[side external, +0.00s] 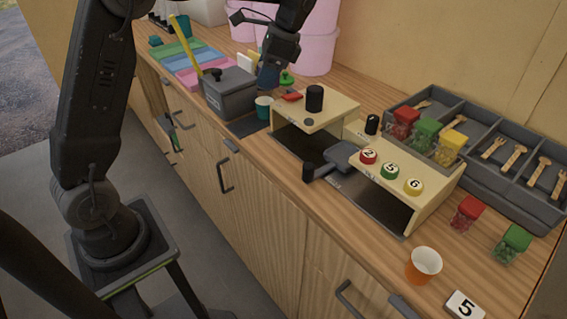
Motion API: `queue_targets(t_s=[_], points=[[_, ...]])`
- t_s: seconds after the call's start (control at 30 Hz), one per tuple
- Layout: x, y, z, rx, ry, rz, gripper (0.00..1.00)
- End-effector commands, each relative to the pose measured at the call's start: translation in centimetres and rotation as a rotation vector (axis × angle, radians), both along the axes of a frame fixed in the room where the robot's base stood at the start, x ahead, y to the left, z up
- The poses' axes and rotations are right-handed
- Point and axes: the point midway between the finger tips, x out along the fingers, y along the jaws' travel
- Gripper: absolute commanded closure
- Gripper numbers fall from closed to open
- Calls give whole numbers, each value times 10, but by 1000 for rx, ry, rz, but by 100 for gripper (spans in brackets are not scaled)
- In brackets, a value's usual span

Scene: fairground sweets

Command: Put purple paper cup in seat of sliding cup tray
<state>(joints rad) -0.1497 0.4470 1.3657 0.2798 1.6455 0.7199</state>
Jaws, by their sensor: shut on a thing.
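My gripper (268,78) is at the upper middle, beside the grey lidded pot (230,98) and above the counter. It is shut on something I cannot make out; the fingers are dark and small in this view. No purple paper cup can be made out. A teal cup (263,107) stands just below my gripper, and an orange paper cup (424,264) stands at the front right. I cannot tell for sure which thing is the sliding cup tray; dark flat plates lie under the cream stands, one of them (372,203) at the right.
A black cylinder (315,98) stands on the left cream stand (338,112). A grey pan-like piece (330,168) lies between the stands. A grey divided tray (540,208) and pink tubs (312,45) line the back.

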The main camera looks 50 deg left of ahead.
Motion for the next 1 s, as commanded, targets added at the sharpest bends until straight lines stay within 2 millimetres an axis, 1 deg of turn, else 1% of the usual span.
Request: queue_targets(t_s=[0.03,0.1,0.2,0.3,0.4,0.5,0.57,0.67,0.77,1.0], points=[[2,-11,7,-2,-1,96,67],[2,-24,15,-1,-1,227,67],[1,-41,26,-1,1,379,67],[0,-53,35,-2,0,489,67],[-1,-61,40,-1,-1,557,67],[-1,-62,41,2,0,573,67],[-1,-58,39,1,0,547,67],[0,-46,29,3,0,445,67],[0,-27,17,3,1,276,67],[-5,26,-14,4,-1,-235,67]])
